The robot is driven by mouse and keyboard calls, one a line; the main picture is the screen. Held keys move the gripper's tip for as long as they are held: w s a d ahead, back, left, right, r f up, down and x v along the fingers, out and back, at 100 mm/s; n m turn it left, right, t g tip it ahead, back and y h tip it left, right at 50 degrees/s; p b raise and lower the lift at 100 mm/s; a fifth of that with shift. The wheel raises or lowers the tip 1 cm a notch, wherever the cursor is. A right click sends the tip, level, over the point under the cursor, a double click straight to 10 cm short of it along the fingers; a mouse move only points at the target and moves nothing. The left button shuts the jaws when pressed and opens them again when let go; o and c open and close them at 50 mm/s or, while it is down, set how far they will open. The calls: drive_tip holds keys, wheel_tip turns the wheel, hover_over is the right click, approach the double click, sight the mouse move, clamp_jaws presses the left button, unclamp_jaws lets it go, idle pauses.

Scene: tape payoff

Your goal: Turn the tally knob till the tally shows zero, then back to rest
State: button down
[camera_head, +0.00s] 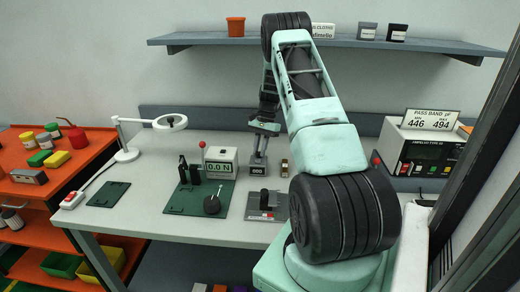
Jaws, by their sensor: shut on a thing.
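The tally (258,170) is a small grey block with a dark number window on the bench, right of the middle-left instruments. Its digits are small and look like 000. My gripper (261,150) points down just above and behind the tally, at its top. It is shut on what seems to be the tally knob. The knob itself is hidden by the fingers, so I cannot tell its angle.
A dark fixture (264,198) sits in front. A meter box (427,150) stands at the right, a lamp (127,150) at the left. A shelf (200,40) runs above.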

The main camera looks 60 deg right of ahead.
drive_tip(key=c, duration=1.3)
unclamp_jaws()
drive_tip(key=shift+c, duration=0.2)
drive_tip(key=b+v, duration=0.2)
drive_tip(key=v, duration=0.5)
drive_tip(key=shift+r, duration=0.25)
